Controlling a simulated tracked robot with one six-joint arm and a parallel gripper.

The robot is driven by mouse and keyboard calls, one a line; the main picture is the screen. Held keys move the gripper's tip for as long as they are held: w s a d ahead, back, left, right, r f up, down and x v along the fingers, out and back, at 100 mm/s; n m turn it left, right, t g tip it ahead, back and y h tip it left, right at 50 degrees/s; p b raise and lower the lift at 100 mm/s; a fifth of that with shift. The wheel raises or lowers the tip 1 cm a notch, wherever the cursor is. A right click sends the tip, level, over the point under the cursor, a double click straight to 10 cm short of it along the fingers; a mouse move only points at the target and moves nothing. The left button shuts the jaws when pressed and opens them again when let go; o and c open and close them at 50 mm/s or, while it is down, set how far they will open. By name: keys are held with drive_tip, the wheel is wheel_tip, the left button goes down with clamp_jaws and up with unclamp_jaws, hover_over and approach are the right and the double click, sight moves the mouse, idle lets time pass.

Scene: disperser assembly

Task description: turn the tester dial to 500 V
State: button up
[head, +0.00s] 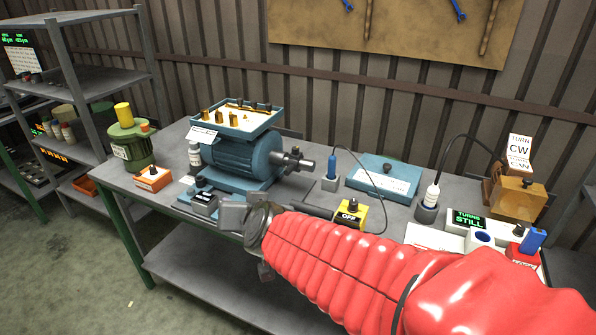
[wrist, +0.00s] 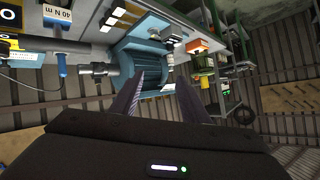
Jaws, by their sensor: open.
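The likely tester is a small yellow box (head: 352,218) on the bench, just right of centre in the head view. A dark dial (head: 353,204) sits on top, and its black front display reads OFF. The dial's pointer is too small to read. A yellow patch at the left edge of the wrist view may be the same box, but I cannot tell. My gripper (head: 237,214) is at the front of the bench, left of the yellow box and apart from it. In the wrist view its two fingers (wrist: 160,84) are spread with nothing between them.
A blue motor (head: 245,160) with a shaft stands behind my gripper. A small dark-topped box (head: 203,203) is close to its left. A blue case (head: 385,178), a blue probe (head: 331,168) and a TURNS STILL display (head: 468,220) are farther right. My red arm covers the front right bench.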

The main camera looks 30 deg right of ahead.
drive_tip(key=s+a+n+g+y, duration=0.35)
drive_tip(key=s+a, duration=0.25)
drive_tip(key=s, duration=0.2)
drive_tip(key=s+d+f+n+g+h, duration=0.1)
drive_tip(key=s+d+f+g+h, duration=0.1)
drive_tip(key=s, duration=0.9)
drive_tip(key=shift+d+g, duration=0.55)
drive_tip(key=shift+d, duration=0.05)
drive_tip(key=shift+h, duration=0.25)
drive_tip(key=shift+c, duration=0.2)
drive_tip(key=shift+c, duration=1.2)
drive_tip(key=shift+a, duration=0.15)
